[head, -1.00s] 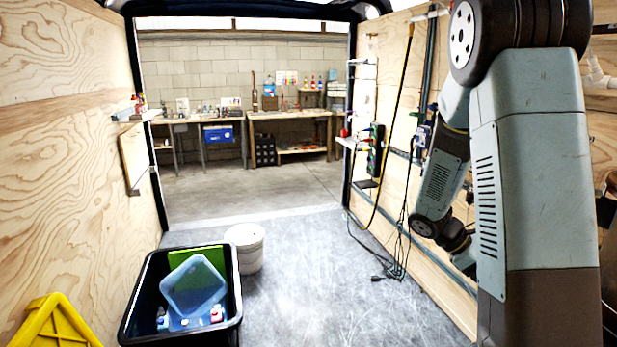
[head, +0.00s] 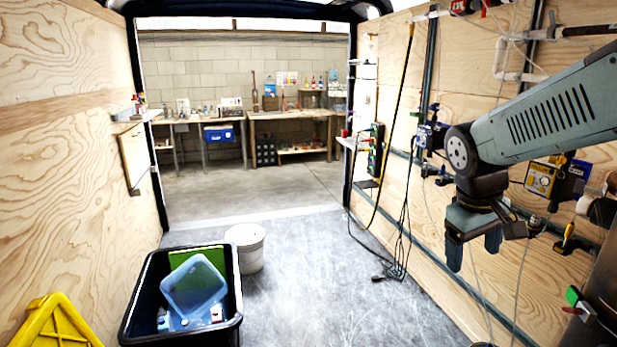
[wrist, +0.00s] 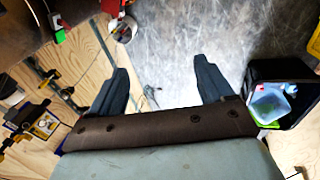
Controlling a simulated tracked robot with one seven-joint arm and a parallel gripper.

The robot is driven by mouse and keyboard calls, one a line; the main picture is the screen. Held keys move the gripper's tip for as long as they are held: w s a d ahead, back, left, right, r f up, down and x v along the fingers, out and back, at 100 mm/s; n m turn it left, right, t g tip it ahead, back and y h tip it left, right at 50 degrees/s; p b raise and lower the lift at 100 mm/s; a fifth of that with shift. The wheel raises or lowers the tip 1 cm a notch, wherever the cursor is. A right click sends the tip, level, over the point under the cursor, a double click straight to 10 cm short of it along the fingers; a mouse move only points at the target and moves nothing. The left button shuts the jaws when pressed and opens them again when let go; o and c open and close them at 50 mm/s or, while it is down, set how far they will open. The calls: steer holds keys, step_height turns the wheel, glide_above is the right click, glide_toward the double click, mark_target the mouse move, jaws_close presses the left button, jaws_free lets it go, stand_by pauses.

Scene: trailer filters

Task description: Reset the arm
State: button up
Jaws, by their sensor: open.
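My gripper (head: 474,247) hangs at the right in the head view, fingers pointing down, in front of the right plywood wall. In the wrist view my gripper (wrist: 163,88) shows two dark fingers spread wide apart with nothing between them. It touches nothing that I can see. My grey arm link reaches in from the right edge of the head view.
A black bin (head: 228,318) holding a clear tub (head: 194,287) and bottles stands front left, beside a white bucket (head: 247,248). A yellow object (head: 57,325) is at the lower left. Cables (head: 397,262) hang along the right wall, with fittings mounted there. The middle floor is clear.

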steer(key=s+a+r+m+t+y, duration=0.2)
steer(key=s+a+r+m+t, duration=0.1)
steer(key=s+a+r+t, duration=0.1)
step_height(320, 180, up, 2)
steer(key=shift+s+a+r+y, duration=0.1)
steer(key=shift+s+a+y, duration=0.2)
steer(key=shift+s+a, duration=0.75)
steer(key=shift+w+a, duration=0.15)
steer(key=shift+w, duration=0.1)
